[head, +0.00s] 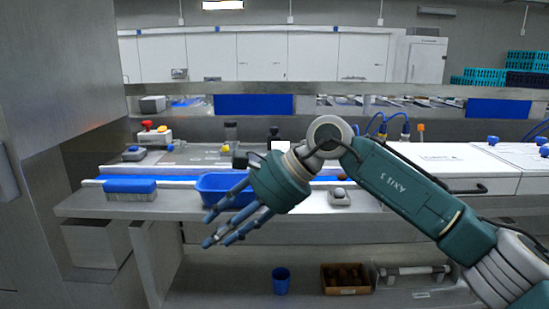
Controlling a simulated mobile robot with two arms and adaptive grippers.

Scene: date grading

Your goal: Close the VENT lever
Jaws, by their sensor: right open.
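My right gripper (226,219) reaches in from the right over the front of the steel bench. Its teal fingers are spread and empty, in front of a blue tray (212,184) that they partly hide. I cannot pick out a lever marked VENT. A small orange upright part (421,131) stands behind the arm, beside blue hose fittings (405,128), but I cannot tell what it is. My left gripper is not in view.
A grey button box (340,197) sits right of the hand. A blue cup (281,280) and brown carton (345,289) are on the lower shelf.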

